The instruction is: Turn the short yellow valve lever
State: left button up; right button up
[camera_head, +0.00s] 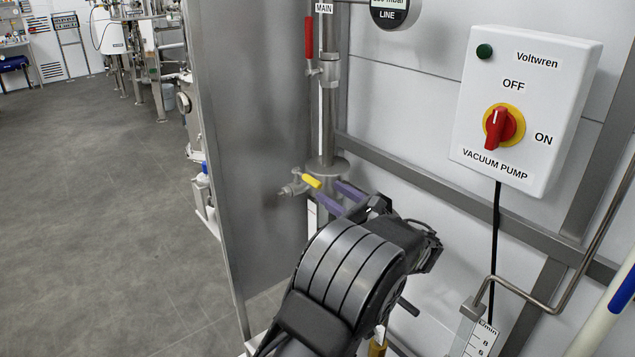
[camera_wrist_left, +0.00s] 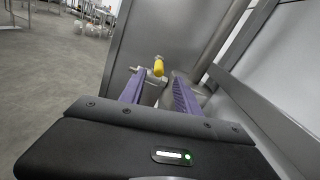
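The short yellow valve lever (camera_head: 312,181) sits on a small metal side valve (camera_head: 293,188) low on the vertical steel pipe. In the left wrist view the yellow lever (camera_wrist_left: 159,66) shows just beyond the fingertips, roughly between them. My left gripper (camera_head: 337,195) has two purple fingers spread apart, with its tips close to the lever. In the left wrist view the gripper (camera_wrist_left: 155,88) is open and nothing is clamped in it. I cannot tell whether a fingertip touches the valve. My right gripper does not show.
A longer red lever (camera_head: 309,38) is higher on the same pipe, under the MAIN label. A vacuum pump switch box (camera_head: 528,105) hangs on the wall at right. A steel panel (camera_head: 262,130) stands left of the pipe. A horizontal rail (camera_head: 440,190) runs behind my arm.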

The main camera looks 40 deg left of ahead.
aim_at(320, 186)
pick_arm(q)
jog(key=shift+a, duration=0.1)
jog(key=p+x, duration=0.2)
jog(key=x, duration=0.4)
jog(key=shift+a+r, duration=0.1)
jog(key=shift+a, duration=0.15)
jog(key=shift+w+a, duration=0.25)
jog(key=shift+a, duration=0.35)
grip_shut()
dwell(0.7)
